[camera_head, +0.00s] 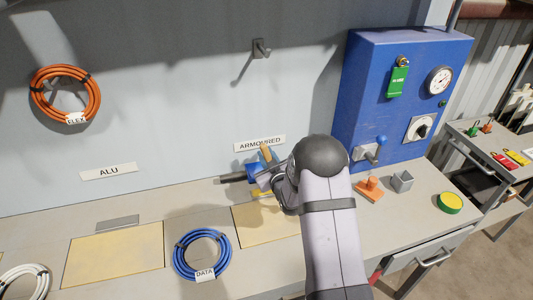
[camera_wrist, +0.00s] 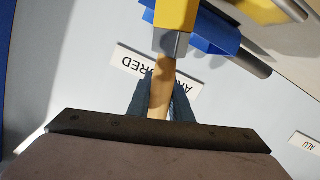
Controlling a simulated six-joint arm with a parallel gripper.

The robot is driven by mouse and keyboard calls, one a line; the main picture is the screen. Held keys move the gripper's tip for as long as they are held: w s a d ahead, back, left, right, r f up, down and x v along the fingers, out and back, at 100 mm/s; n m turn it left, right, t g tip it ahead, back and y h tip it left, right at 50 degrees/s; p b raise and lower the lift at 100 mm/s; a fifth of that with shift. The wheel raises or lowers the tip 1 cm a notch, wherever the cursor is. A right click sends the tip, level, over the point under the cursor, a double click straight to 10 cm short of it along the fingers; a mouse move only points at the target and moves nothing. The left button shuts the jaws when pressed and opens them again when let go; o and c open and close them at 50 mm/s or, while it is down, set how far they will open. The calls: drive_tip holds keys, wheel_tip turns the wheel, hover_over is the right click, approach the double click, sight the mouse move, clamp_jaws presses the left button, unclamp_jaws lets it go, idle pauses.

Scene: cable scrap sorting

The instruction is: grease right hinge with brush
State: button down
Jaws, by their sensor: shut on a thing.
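My gripper (camera_wrist: 158,95) is shut on the wooden handle of a brush (camera_wrist: 160,88). The handle ends in a grey collar and a yellow tip, which overlaps a blue part (camera_wrist: 215,32) with a dark grey rod behind it. I cannot tell whether the tip touches it. In the head view the brush handle (camera_head: 266,153) shows beside the blue part (camera_head: 253,171), above the right yellow panel (camera_head: 262,224). My arm covers part of this panel. The right hinge is not clearly recognisable; a grey plate (camera_head: 118,222) shows at the left panel (camera_head: 115,255).
The ARMOURED label (camera_head: 260,144) is on the wall close to my gripper. A blue cabinet (camera_head: 375,110) stands to the right. A blue cable coil (camera_head: 180,256) lies left.

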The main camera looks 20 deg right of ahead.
drive_tip(key=shift+f, duration=0.65)
drive_tip(key=shift+d+f, duration=0.35)
drive_tip(key=shift+d, duration=1.6)
drive_tip(key=shift+a+f, duration=0.15)
drive_tip(key=shift+a, duration=1.8)
wheel_tip(320, 180, up, 8)
drive_tip(key=p, duration=0.4)
